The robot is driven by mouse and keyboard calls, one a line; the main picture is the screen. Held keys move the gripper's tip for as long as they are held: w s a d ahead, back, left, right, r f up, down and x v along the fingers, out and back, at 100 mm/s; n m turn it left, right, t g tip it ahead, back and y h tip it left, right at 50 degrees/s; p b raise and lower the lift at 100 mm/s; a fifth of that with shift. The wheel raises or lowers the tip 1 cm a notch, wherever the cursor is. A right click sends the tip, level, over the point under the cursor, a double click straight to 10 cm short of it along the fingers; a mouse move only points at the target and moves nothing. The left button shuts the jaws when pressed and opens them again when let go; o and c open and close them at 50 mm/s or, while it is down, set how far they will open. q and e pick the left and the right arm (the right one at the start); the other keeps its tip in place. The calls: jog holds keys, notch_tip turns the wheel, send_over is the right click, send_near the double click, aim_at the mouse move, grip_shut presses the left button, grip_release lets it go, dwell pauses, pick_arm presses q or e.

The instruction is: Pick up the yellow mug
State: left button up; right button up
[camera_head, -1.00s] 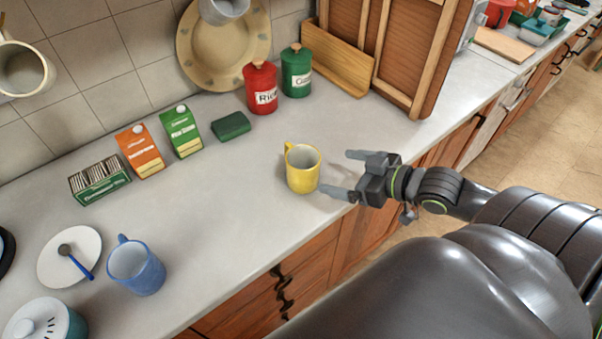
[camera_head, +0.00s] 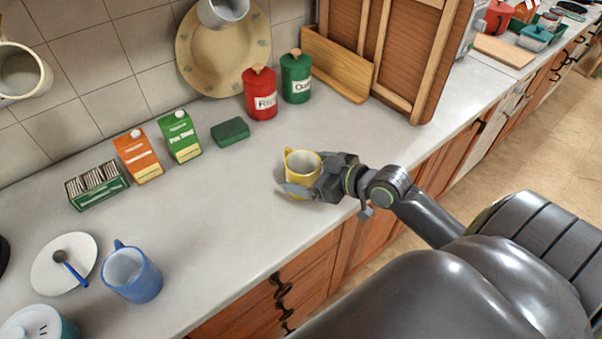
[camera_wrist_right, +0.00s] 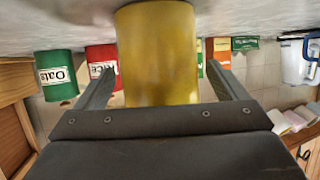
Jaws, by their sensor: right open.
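The yellow mug (camera_head: 301,164) stands upright on the grey counter, its handle toward the wall side. My right gripper (camera_head: 292,178) is at the mug, with its fingers reaching along the mug's sides; the near finger hides part of the mug's lower body. In the right wrist view the mug (camera_wrist_right: 158,55) fills the middle, between the two open fingers of my right gripper (camera_wrist_right: 163,90), with a gap visible on the right side. My left gripper is not in view.
A blue mug (camera_head: 131,272) and a white plate (camera_head: 62,262) with a spoon are at the lower left. Red (camera_head: 260,95) and green (camera_head: 296,78) canisters, cartons (camera_head: 180,137) and a green sponge (camera_head: 230,131) stand near the wall. Counter around the yellow mug is clear.

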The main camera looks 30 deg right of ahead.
jog(key=shift+x, duration=1.1)
jog(key=c, duration=1.3)
